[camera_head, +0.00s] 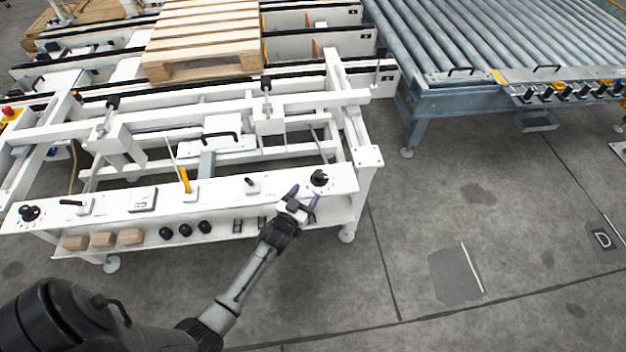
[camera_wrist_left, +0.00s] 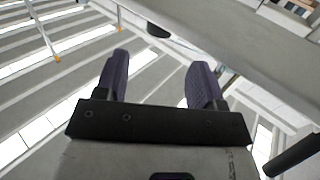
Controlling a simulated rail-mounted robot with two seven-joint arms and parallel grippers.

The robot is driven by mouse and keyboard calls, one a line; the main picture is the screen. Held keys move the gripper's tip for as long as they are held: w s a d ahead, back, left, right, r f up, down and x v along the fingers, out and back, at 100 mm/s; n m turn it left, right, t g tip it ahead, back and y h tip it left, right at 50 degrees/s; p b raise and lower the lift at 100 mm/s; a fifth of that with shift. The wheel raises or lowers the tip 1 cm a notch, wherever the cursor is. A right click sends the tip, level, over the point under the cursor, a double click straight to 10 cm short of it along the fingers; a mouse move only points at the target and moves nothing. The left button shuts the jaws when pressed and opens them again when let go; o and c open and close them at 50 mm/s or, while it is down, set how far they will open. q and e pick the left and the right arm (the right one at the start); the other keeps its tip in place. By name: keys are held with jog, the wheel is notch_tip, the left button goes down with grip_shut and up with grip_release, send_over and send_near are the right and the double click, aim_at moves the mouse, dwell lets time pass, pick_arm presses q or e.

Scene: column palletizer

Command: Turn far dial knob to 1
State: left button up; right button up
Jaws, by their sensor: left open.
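A black dial knob (camera_head: 320,177) sits at the right end of the white panel (camera_head: 225,196), with small marks around it too fine to read. Another black dial knob (camera_head: 29,213) is at the panel's left end. My left gripper (camera_head: 304,195) is open and empty, its purple fingers just below and left of the right-end knob, apart from it as far as I can tell. In the left wrist view the gripper (camera_wrist_left: 159,80) shows its two fingers spread, with nothing between them. My right gripper is not in view.
The panel also carries an orange-handled lever (camera_head: 185,180), a black-handled lever (camera_head: 73,203) and a small switch (camera_head: 251,183). Wooden blocks (camera_head: 103,240) and black pieces (camera_head: 186,230) lie on the shelf below. A roller conveyor (camera_head: 480,40) stands at upper right; floor between is clear.

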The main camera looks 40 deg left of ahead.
pick_arm(q)
jog(key=shift+p+v, duration=0.35)
jog(key=shift+v, duration=1.9)
jog(key=shift+d, duration=0.1)
jog(key=s+d+r+m+g+h+p, duration=0.1)
jog(key=s+d+r+g, duration=0.1)
jog(key=s+d+g, duration=0.45)
jog(key=s+d+r+m+g+h, duration=0.2)
jog(key=s+r+g, duration=0.1)
jog(key=s, duration=0.6)
jog(key=s+d+r+m+g+h+p, duration=0.15)
jog(key=s+d+g, duration=0.25)
jog(key=s, duration=0.4)
notch_tip(320, 180, up, 39)
jog(key=s+p, duration=0.1)
jog(key=p, duration=3.6)
jog(key=shift+f+g+y, duration=0.15)
jog(key=shift+g+y, duration=0.1)
jog(key=shift+c, duration=0.3)
